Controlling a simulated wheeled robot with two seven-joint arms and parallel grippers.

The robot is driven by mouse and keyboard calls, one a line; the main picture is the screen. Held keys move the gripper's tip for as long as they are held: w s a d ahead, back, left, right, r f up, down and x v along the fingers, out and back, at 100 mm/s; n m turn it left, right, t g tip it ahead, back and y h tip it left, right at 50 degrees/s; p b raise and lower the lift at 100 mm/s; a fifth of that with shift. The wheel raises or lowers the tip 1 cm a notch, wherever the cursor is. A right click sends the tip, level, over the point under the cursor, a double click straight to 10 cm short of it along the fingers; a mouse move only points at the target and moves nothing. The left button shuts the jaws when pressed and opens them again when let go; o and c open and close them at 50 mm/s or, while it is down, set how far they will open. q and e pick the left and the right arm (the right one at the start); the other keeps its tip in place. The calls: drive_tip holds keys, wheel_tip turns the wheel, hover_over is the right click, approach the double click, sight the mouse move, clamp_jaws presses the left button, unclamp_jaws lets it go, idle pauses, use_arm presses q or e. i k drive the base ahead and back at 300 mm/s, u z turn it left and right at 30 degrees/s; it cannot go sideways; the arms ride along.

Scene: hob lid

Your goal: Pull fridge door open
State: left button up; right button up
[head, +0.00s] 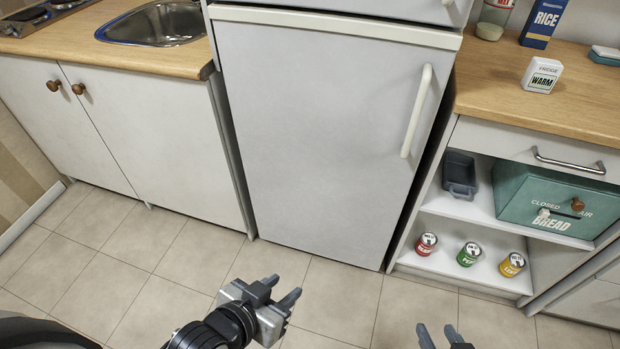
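The fridge door (310,130) is white and shut, in the middle of the head view. Its white bar handle (417,112) runs up and down near the door's right edge. My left gripper (282,291) is open and empty, low in front of the door and away from the handle. My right gripper (440,335) shows only in part at the bottom edge, below the handle and well apart from it. Its two fingers are spread with nothing seen between them. The rest of it is cut off by the frame.
A white cupboard (150,150) with a sink (155,22) stands left of the fridge. On the right, a wooden counter (510,95) holds a fridge indicator (541,75) and a rice box (543,20). Shelves below hold a green bread bin (540,205) and several cans. The tiled floor (170,265) is clear.

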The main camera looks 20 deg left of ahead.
sight(335, 114)
drive_tip(key=z, duration=1.3)
drive_tip(key=i, duration=0.95)
drive_tip(key=u, duration=1.9)
